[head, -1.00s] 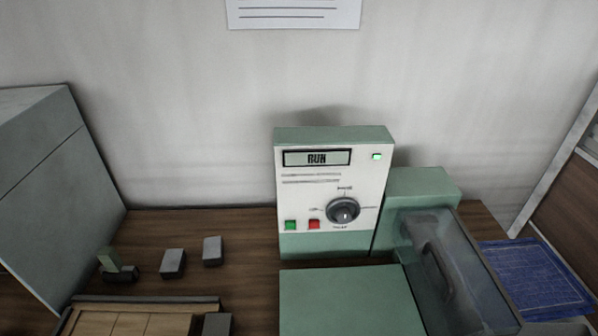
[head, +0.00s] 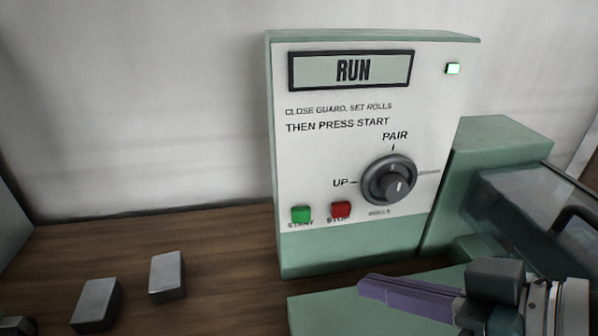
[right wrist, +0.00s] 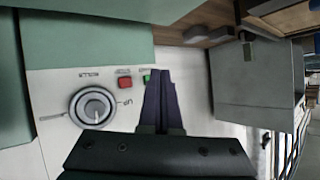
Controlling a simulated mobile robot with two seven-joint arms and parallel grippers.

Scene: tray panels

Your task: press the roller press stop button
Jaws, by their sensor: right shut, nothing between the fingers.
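The roller press control panel (head: 345,150) is white on a green housing. The red stop button (head: 341,209) sits low on the panel, right of the green start button (head: 301,214). My right gripper (head: 362,284) has purple fingers, shut and empty, in front of the panel and lower than the buttons. In the right wrist view the fingertips (right wrist: 160,74) appear beside the start button (right wrist: 146,77), with the stop button (right wrist: 125,84) farther left. They seem apart from both. My left gripper is out of view.
A round selector knob (head: 389,181) stands out from the panel right of the buttons. The clear guard (head: 530,205) with a dark handle is at the right. Grey blocks (head: 167,276) stand on the wooden bench at the left.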

